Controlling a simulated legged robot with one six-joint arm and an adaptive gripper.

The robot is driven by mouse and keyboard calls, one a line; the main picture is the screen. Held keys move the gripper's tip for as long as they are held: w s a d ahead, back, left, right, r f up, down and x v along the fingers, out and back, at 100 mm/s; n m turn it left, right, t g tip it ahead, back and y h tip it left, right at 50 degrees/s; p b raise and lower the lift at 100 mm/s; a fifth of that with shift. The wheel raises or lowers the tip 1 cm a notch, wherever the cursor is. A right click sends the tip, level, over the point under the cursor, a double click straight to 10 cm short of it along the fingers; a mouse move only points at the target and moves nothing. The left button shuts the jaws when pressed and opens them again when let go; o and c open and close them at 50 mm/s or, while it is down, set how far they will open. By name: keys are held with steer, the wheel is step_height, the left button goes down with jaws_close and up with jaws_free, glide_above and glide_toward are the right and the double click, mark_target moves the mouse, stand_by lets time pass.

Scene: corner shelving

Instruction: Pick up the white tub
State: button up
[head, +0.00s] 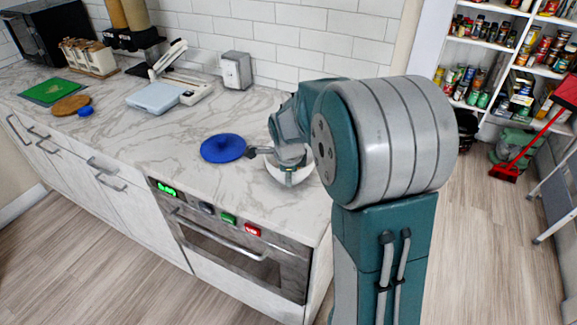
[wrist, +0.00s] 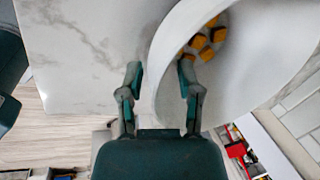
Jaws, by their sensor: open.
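The white tub (wrist: 240,85) is a round white vessel with several orange-yellow cubes (wrist: 207,40) inside. In the wrist view it fills the upper right. In the head view the tub (head: 276,174) stands on the marble counter near its right end, mostly hidden behind my gripper and arm. My gripper (wrist: 160,76) is open and empty at the tub's near wall. The rim passes between the fingers: the left finger appears outside, over the counter, and the right finger overlaps the inside. I cannot tell whether either finger touches the wall.
A blue disc (head: 223,148) lies on the counter left of the tub. A pale blue scale-like device (head: 155,98), a wooden round board (head: 71,105) and a green board (head: 52,91) are farther left. A metal box (head: 236,70) stands by the tiled wall. An oven (head: 225,250) is below.

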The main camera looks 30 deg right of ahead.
steer(key=shift+w+d+f, duration=0.15)
steer(key=shift+d+f, duration=0.1)
steer(key=shift+f, duration=0.25)
steer(key=shift+w+d+f, duration=0.1)
steer(key=shift+d+f, duration=0.1)
steer(key=shift+f, duration=0.25)
steer(key=shift+a, duration=0.2)
steer(key=shift+c, duration=0.7)
steer(key=shift+a, duration=0.1)
jaws_close()
steer(key=shift+r, duration=0.15)
steer(key=shift+r, duration=0.6)
steer(key=s+d+r, duration=0.9)
steer(key=s+r, duration=0.1)
steer(key=r, duration=0.1)
steer(key=shift+s+d+r, duration=0.15)
steer(key=shift+s+r, duration=0.15)
steer(key=shift+s, duration=0.05)
